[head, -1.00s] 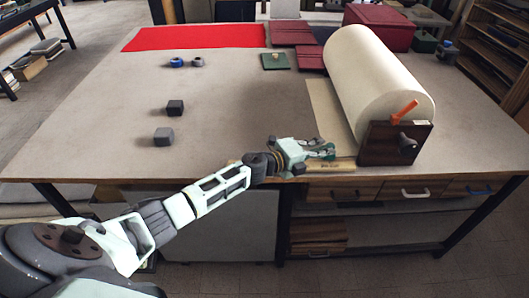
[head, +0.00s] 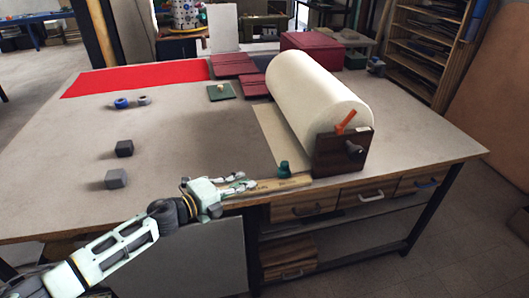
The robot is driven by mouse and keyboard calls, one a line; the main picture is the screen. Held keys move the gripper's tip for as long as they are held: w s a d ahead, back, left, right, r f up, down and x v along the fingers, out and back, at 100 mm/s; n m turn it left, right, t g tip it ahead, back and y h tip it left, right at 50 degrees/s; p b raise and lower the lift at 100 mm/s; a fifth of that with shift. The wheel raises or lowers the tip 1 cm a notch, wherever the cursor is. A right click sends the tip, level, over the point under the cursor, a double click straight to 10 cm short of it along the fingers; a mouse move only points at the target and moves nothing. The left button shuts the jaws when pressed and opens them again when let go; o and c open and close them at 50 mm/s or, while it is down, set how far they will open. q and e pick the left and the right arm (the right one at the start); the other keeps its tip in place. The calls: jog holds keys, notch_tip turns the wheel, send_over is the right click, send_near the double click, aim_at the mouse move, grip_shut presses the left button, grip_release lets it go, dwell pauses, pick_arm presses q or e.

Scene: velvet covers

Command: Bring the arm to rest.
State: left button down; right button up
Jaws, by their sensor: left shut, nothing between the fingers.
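My left arm comes in from the lower left. My left gripper (head: 243,183) is over the front edge of the table (head: 196,150), at the left end of a wooden ruler-like strip (head: 285,184). Its fingers are shut and hold nothing. A small dark green knob-like piece (head: 284,169) stands by the strip, to the right of the fingertips and apart from them. My right gripper is not in view.
A big cream roll (head: 315,95) in a dark wooden holder (head: 340,153) with an orange lever stands right of the gripper. Two dark blocks (head: 124,148) (head: 116,179) lie to the left. Red cloth (head: 135,79) and dark red covers (head: 233,66) lie behind. The table's middle is clear.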

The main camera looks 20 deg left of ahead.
pick_arm(q)
jog(key=s+d+f+n+g+y, duration=0.2)
jog(key=s+f+n+g+y, duration=0.15)
jog(key=s+n, duration=0.6)
jog(key=s+d+f+n+g+y, duration=0.1)
jog(key=s+f+n+g+y, duration=0.25)
jog(key=s, duration=1.05)
jog(key=s+d+f+n+g+y, duration=0.1)
jog(key=s+d+f+n+g, duration=0.3)
jog(key=s+n, duration=0.6)
jog(key=s+a+f, duration=0.1)
jog(key=s+f, duration=0.1)
jog(key=f, duration=1.2)
jog(key=s+a+f, duration=0.1)
jog(key=f, duration=1.4)
jog(key=s+a+f+m+g+b, duration=0.1)
jog(key=s+a+f+g, duration=0.1)
jog(key=s+f, duration=1.4)
jog(key=shift+s+a+y+b, duration=0.3)
jog(key=shift+s+a+b, duration=0.05)
jog(key=shift+s+a, duration=0.25)
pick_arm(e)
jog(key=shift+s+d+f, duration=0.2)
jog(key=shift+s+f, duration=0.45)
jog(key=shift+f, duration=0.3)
